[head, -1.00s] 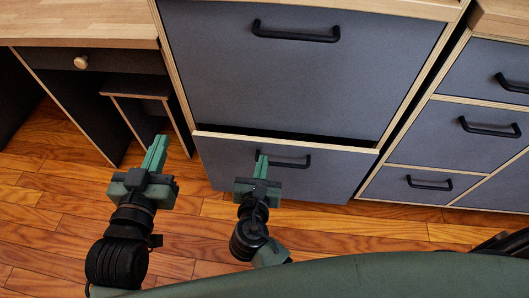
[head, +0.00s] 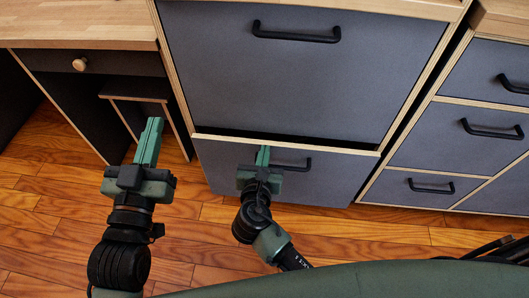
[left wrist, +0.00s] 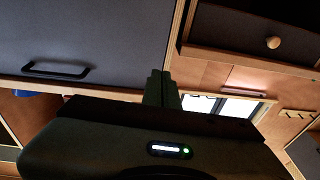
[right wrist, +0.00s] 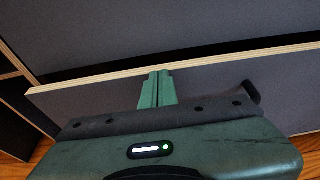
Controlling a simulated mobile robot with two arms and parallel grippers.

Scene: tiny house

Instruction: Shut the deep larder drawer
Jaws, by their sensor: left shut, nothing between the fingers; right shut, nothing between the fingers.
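The deep larder drawer (head: 335,183) is the lower grey front of the middle unit. It stands pulled out a little, with a dark gap behind its pale wooden top edge. In the right wrist view its front (right wrist: 215,84) and top edge run across the picture. My right gripper (head: 263,150) is shut and empty, its tips just below that edge, left of the centre of the black handle (head: 293,164), which it partly hides. I cannot tell whether the tips touch the front. My left gripper (head: 155,123) is shut and empty, left of the drawer.
A closed upper front (head: 300,85) with a black handle is above. A unit with several grey drawers (head: 440,150) stands to the right. A desk with a knobbed drawer (head: 105,63) is at left. The wooden floor (head: 215,232) in front is clear.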

